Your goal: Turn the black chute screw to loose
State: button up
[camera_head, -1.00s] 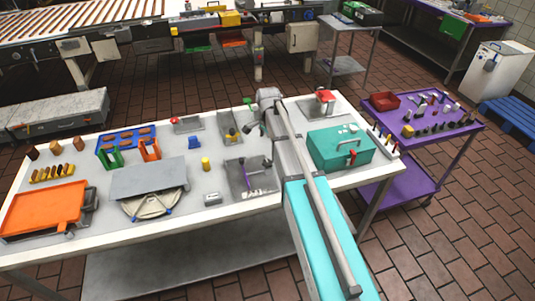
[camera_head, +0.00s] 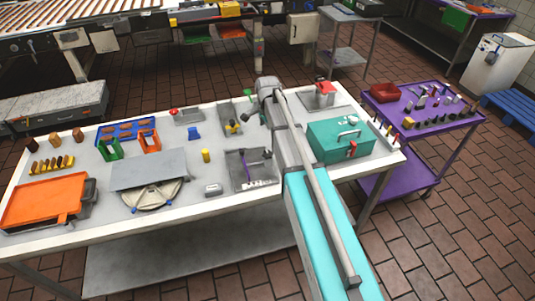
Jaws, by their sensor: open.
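My arm reaches from the bottom right over the white table, and its grey far joint (camera_head: 267,86) is above the back edge. Farther back is a grey plate with a black and yellow fitting (camera_head: 232,127). I cannot tell which dark part is the black chute screw; it may be hidden behind my arm.
A teal box (camera_head: 330,140) stands right of the arm, with a red-topped grey unit (camera_head: 324,92) behind it. A round slicer-like unit (camera_head: 150,180) and an orange tray (camera_head: 45,203) are on the left. A purple cart (camera_head: 440,105) holding small items stands beyond the table's right end.

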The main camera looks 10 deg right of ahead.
aim_at(267, 153)
jog(key=shift+f+b, duration=5.95)
jog(key=shift+f, duration=0.25)
jog(key=c, duration=1.1)
jog(key=shift+c, duration=0.2)
